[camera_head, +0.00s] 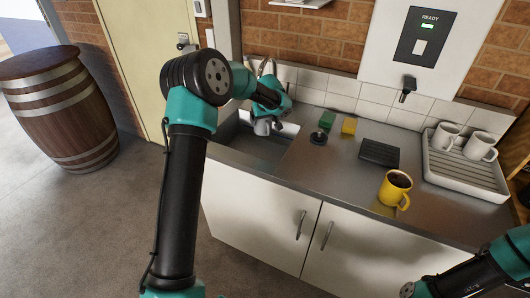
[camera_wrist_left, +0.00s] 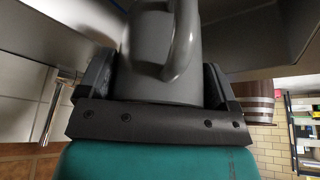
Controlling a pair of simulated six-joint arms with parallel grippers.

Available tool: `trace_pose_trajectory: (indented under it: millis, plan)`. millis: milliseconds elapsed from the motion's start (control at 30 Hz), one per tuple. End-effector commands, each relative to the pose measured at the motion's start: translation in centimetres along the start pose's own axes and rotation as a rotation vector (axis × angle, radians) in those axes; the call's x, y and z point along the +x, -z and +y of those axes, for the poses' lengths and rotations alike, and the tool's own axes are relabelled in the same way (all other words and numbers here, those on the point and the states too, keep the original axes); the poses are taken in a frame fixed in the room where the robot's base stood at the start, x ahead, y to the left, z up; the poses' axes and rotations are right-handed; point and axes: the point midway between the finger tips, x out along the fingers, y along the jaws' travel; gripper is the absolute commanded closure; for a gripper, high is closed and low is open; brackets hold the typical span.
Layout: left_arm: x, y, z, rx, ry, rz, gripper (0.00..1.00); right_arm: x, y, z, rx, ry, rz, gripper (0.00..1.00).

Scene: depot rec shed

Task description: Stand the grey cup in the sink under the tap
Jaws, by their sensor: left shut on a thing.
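The grey cup (camera_head: 262,128) is in the grip of my left gripper (camera_head: 266,115), over the steel sink (camera_head: 238,158) at the left end of the counter. In the left wrist view the cup (camera_wrist_left: 150,75) sits between the two dark fingers (camera_wrist_left: 158,88), with its handle facing the camera. The tap (camera_head: 263,66) rises behind my left wrist and is partly hidden by it. I cannot tell whether the cup's base touches the sink floor. My right arm shows at the lower right, but its gripper is out of view.
A yellow mug (camera_head: 394,189) with dark contents stands near the counter's front edge. A green block (camera_head: 327,119), a yellow sponge (camera_head: 349,126), a dark plug (camera_head: 318,138) and a black tray (camera_head: 379,153) lie right of the sink. A rack (camera_head: 459,172) holds two pale mugs (camera_head: 480,147).

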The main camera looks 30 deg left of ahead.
Motion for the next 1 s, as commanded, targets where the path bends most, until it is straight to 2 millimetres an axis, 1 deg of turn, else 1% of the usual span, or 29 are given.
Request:
trace_pose_trajectory:
  millis: [333,467,567,1000]
  plan:
    - [0.1,0.1,-0.1,-0.001,0.000,0.001,0.50,0.0,0.0,0.0,0.000,0.000,0.000,0.57]
    - [0.9,-0.2,-0.1,0.000,0.001,0.001,0.50,0.0,0.0,0.0,0.000,0.000,0.000,0.57]
    - [2.3,-0.8,-0.2,-0.001,0.002,-0.001,0.50,0.0,0.0,0.0,0.000,0.000,0.000,0.57]
    - [10.7,-4.3,-0.2,0.000,0.002,-0.002,0.50,0.0,0.0,0.0,0.000,0.000,0.000,0.57]
